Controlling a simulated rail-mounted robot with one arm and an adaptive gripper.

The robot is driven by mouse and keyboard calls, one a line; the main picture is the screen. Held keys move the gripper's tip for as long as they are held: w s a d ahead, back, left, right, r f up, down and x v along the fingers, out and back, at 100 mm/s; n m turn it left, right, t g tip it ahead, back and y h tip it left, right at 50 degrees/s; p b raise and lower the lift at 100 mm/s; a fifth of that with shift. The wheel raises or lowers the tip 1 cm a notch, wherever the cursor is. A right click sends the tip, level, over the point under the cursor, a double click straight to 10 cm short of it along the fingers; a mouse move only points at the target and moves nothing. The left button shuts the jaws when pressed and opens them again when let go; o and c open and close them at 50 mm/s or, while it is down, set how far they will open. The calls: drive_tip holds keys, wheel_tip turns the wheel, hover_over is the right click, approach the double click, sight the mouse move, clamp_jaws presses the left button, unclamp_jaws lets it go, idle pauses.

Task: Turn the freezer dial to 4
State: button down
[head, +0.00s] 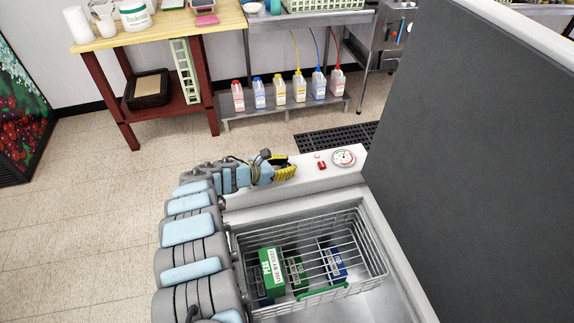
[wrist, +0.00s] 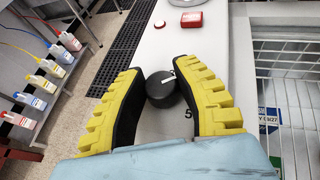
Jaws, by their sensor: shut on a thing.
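The freezer dial (wrist: 166,94) is a dark round knob with a white mark on its upper right part, on the white freezer ledge. A printed 5 shows on the ledge just below and to the right of it; the other numbers are hidden or out of view. My gripper (wrist: 158,76), with yellow ridged, black-lined fingers, is shut on the dial, one finger on each side. In the head view my gripper (head: 285,170) is at the left end of the ledge (head: 318,182), and the dial is hidden by its fingers.
Beside the dial, the ledge has a red switch (head: 321,165) and a round gauge (head: 343,158). In front is the open freezer with a wire basket (head: 374,268) holding several boxes. The raised dark lid (head: 470,150) stands right. Several bottles (head: 259,94) stand on a low shelf behind.

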drive_tip(key=c, duration=0.7)
unclamp_jaws()
drive_tip(key=shift+f, duration=0.1)
drive_tip(key=shift+a, duration=0.15)
drive_tip(key=shift+v, duration=5.95)
